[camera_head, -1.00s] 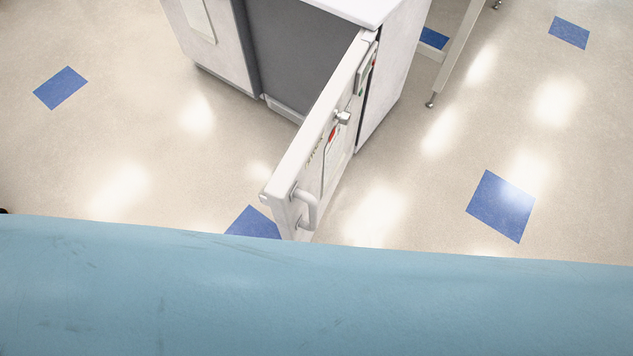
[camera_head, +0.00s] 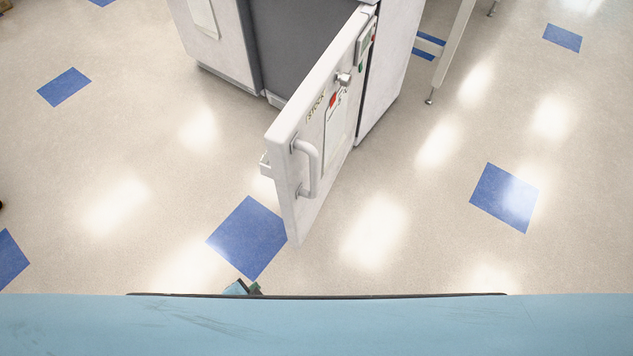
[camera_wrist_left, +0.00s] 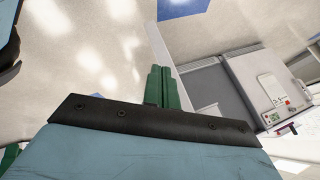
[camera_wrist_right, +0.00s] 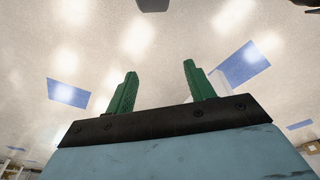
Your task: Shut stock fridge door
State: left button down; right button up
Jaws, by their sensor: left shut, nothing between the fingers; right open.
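The stock fridge door (camera_head: 325,130) is white and stands wide open, swung out toward me. It carries a STOCK label (camera_head: 316,107), a latch knob (camera_head: 343,79) and a bar handle (camera_head: 312,168) near its free edge.
A table leg (camera_head: 450,55) stands on the right. The floor with blue tiles (camera_head: 248,238) is clear around the door on both sides.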

pick_arm(q)
jog(key=w+d+r+m+t+h+b, duration=0.1)
jog(key=w+d+r+m+t+b, duration=0.5)
jog(key=w, duration=0.4)
notch_tip(320, 180, up, 14)
jog(key=m+t+h+b, duration=0.2)
jog(key=m+t+b, duration=0.2)
jog(key=b, duration=0.3)
send_over(299, 169)
jog(key=d+v, duration=0.1)
jog(key=v, duration=0.3)
jog(key=shift+d+r, duration=0.15)
jog(key=shift+d, duration=0.05)
pick_arm(e)
jog(key=w+r+t, duration=0.1)
jog(key=w+r, duration=0.3)
jog(key=r, duration=0.8)
jog(key=shift+w+r, duration=0.2)
jog(key=shift+w, duration=0.1)
